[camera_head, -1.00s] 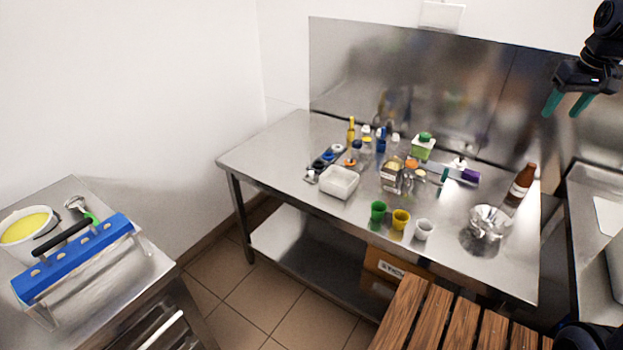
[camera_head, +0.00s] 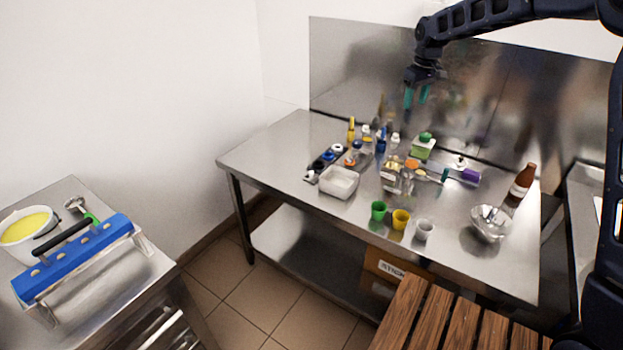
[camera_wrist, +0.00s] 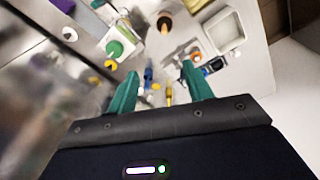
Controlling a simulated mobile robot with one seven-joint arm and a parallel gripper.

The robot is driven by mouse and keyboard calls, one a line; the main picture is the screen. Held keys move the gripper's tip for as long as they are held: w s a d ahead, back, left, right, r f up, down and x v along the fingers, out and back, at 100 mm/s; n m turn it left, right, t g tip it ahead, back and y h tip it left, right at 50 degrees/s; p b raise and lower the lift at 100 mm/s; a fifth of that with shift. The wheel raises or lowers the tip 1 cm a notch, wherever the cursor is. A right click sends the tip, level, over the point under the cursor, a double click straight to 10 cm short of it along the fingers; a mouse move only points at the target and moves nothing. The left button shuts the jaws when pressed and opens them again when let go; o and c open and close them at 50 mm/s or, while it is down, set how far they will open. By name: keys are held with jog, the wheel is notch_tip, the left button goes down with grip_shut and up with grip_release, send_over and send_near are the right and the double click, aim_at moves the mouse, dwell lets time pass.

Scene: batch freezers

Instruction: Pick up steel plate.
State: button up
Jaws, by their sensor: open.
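A shiny round steel dish (camera_head: 490,223) stands near the right end of the steel table (camera_head: 290,150). My gripper (camera_head: 415,98) is open and empty, high above the back of the table, left of the dish. In the wrist view its green fingers (camera_wrist: 158,84) are spread, with small bottles below and beyond them. I cannot make out the steel dish in the wrist view.
A white tub (camera_head: 339,182), green cup (camera_head: 378,210), yellow cup (camera_head: 401,219) and white cup (camera_head: 423,229) stand along the front. Several bottles and jars crowd the middle. A brown bottle (camera_head: 522,183) stands behind the dish. A steel backsplash (camera_head: 480,95) rises behind.

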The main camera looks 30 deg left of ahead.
jog(key=s+a+f+n, duration=0.1)
jog(key=s+a+f, duration=0.1)
jog(key=a+f, duration=0.45)
jog(key=s+a+f+n, duration=0.2)
jog(key=a+f, duration=0.2)
jog(key=a, duration=0.6)
jog(key=n+g, duration=0.1)
jog(key=n, duration=0.2)
send_near(311, 172)
jog(key=shift+a+h, duration=0.2)
jog(key=shift+h, duration=0.2)
notch_tip(311, 172, down, 11)
jog(key=shift+w+a+r, duration=0.1)
jog(key=shift+w+r, duration=0.1)
jog(key=c, duration=0.8)
